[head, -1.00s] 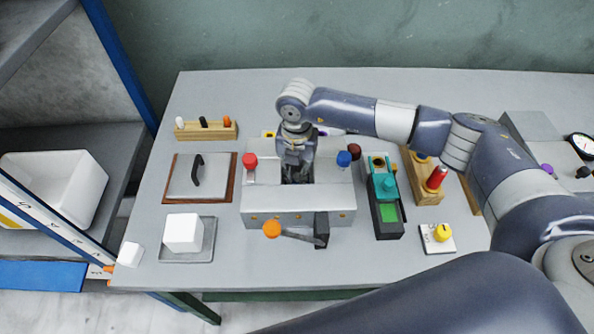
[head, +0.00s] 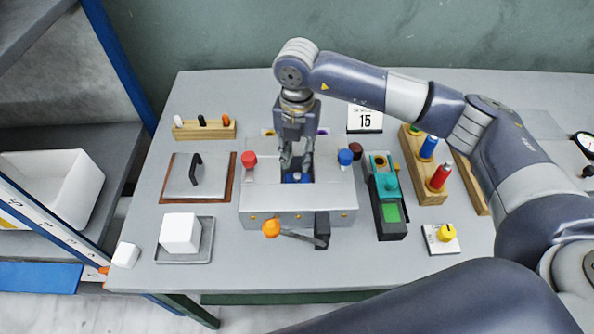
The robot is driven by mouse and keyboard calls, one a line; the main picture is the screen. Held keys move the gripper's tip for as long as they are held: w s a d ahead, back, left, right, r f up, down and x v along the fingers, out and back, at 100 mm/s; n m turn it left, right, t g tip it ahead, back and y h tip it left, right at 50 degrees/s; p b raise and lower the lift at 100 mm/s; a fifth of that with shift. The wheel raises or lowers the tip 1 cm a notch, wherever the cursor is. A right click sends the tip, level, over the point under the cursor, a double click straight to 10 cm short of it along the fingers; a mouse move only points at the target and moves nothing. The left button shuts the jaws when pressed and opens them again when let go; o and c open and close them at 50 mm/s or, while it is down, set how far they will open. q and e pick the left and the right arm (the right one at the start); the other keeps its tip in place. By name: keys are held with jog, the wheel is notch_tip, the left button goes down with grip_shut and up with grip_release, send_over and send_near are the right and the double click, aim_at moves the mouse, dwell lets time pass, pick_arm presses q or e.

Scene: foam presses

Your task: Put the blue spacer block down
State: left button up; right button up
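The blue spacer block (head: 297,178) sits down in the dark slot in the middle of the grey press (head: 262,203). Only its top shows between the slot walls. My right gripper (head: 296,166) points down over the slot, just above the block. Its fingers look spread apart, with nothing held between them. My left gripper is not in view.
A red knob (head: 249,159) and a blue knob (head: 345,158) flank the slot. An orange-knobbed lever (head: 271,229) sticks out in front. A teal-and-black device (head: 386,195) stands close on the right, a lidded plate (head: 183,180) on the left.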

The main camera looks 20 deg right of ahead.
aim_at(297, 176)
jog(key=shift+r+b, duration=0.55)
jog(key=shift+r, duration=2.2)
